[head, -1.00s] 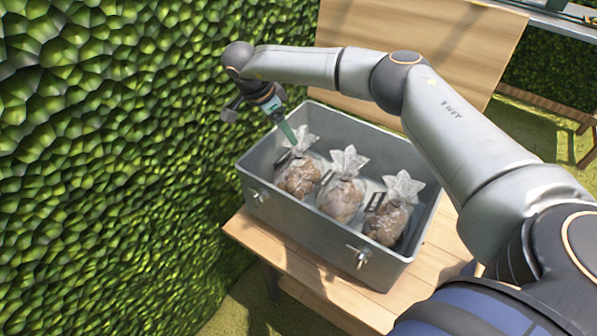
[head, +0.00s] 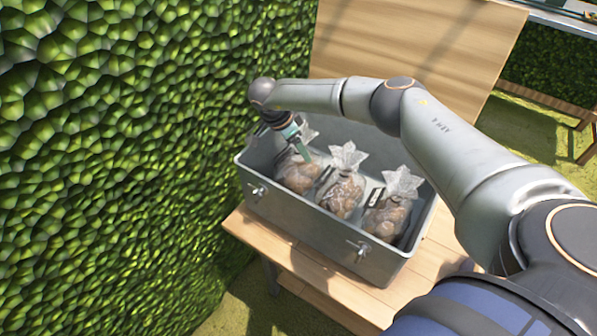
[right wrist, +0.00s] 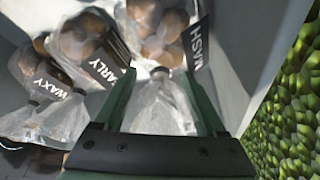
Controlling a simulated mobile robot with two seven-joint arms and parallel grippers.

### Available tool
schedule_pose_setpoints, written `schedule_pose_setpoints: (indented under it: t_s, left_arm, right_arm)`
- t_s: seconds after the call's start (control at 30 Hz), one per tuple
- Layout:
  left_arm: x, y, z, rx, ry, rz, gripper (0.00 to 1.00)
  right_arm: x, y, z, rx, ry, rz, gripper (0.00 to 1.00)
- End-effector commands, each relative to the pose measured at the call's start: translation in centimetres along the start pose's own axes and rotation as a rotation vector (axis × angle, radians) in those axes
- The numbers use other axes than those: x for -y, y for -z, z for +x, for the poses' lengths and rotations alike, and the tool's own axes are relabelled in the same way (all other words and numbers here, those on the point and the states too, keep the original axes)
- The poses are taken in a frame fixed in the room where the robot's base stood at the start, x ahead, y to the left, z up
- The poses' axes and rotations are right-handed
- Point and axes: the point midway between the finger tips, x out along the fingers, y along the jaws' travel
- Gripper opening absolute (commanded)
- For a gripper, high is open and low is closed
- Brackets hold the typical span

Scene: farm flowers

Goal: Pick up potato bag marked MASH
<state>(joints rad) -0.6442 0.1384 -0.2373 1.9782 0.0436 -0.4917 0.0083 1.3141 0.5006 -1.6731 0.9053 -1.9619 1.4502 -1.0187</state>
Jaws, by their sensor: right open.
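The potato bag marked MASH is the leftmost bag (head: 297,172) in the metal box (head: 310,222). In the right wrist view its potatoes (right wrist: 160,28) and dark MASH label (right wrist: 197,50) show beyond the fingertips. My right gripper (right wrist: 158,85) is open, with its green fingers either side of the clear plastic top (right wrist: 160,108) of this bag. In the head view, the right gripper (head: 302,146) is over the same bag and partly hides its top. Whether a finger touches the plastic, I cannot tell. My left gripper is not in view.
The middle bag (head: 340,190) has a label (right wrist: 106,66) reading ARLY, its start hidden. The right bag (head: 387,213) appears to be WAXY, labelled so in the wrist view (right wrist: 52,84). The box stands on a wooden table (head: 300,262) beside a green hedge (head: 120,150).

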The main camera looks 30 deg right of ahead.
Motion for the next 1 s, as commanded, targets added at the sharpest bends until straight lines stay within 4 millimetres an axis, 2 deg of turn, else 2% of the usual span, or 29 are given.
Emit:
schedule_pose_setpoints:
  t_s: [0.07, 0.67, 1.0]
  left_arm:
    - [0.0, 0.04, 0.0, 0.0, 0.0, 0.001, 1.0]
    - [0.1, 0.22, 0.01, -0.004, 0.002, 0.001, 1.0]
    - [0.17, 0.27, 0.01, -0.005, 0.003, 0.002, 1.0]
  right_arm:
    - [0.01, -0.01, -0.04, 0.0, 0.0, 0.0, 0.7]
    - [0.02, -0.01, -0.09, 0.0, 0.0, 0.0, 0.02]
    - [0.03, -0.01, -0.1, 0.0, 0.001, 0.001, 0.0]
